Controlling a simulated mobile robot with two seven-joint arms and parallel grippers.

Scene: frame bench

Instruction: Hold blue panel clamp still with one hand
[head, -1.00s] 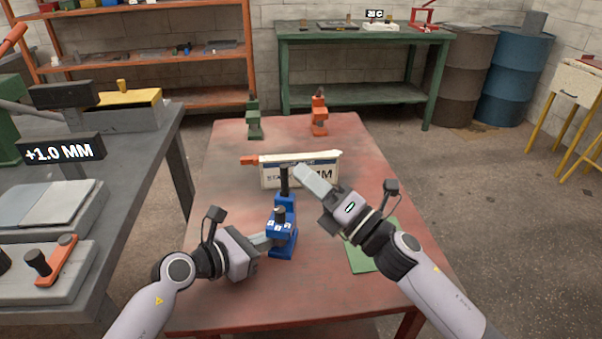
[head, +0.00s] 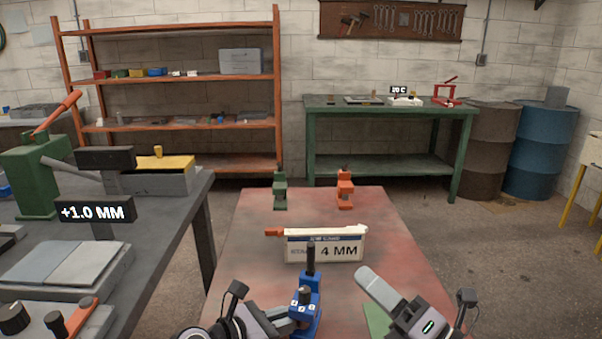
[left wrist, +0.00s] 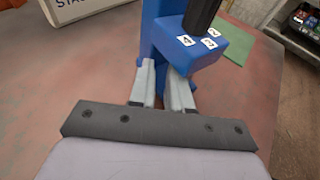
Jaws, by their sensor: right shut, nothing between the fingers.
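The blue panel clamp (head: 305,308) stands upright on the red table, with a black post (head: 311,259) on top and small white number tags on its block. It also fills the top middle of the left wrist view (left wrist: 205,48). My left gripper (head: 288,317) reaches it from the left. In the left wrist view its two fingers (left wrist: 163,82) sit on either side of a blue part of the clamp, closed on it. My right gripper (head: 366,275) is shut and empty, to the right of the clamp and apart from it.
A white panel marked 4 MM (head: 325,248) stands behind the clamp. A green clamp (head: 280,190) and an orange clamp (head: 345,190) stand at the red table's (head: 255,270) far end. A green sheet (head: 376,318) lies by my right gripper. A grey bench (head: 165,235) is at left.

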